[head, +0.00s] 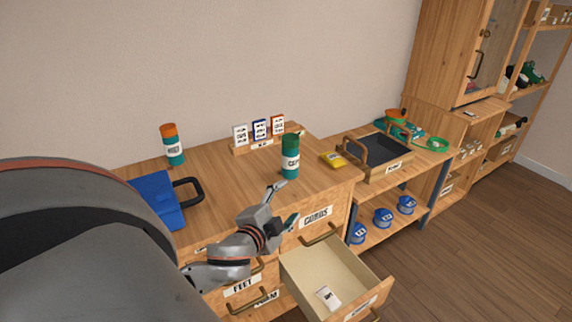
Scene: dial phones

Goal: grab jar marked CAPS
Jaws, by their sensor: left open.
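A teal jar with a dark green lid (290,150) stands upright near the front right edge of the wooden cabinet top. Its white label seems to read CAPS, but the print is small. A second teal jar with an orange lid (173,146) stands at the back left of the same top; its label is too small to read surely. My left gripper (284,203) is open and empty, just in front of and below the green-lidded jar, apart from it. My right gripper is not in view.
An open drawer (334,268) with a small white packet juts out below my left gripper. A blue case (157,200) lies on the left of the top. A card rack (262,145) stands behind the jar. A yellow item (334,160) and a dark tray (377,158) are to its right.

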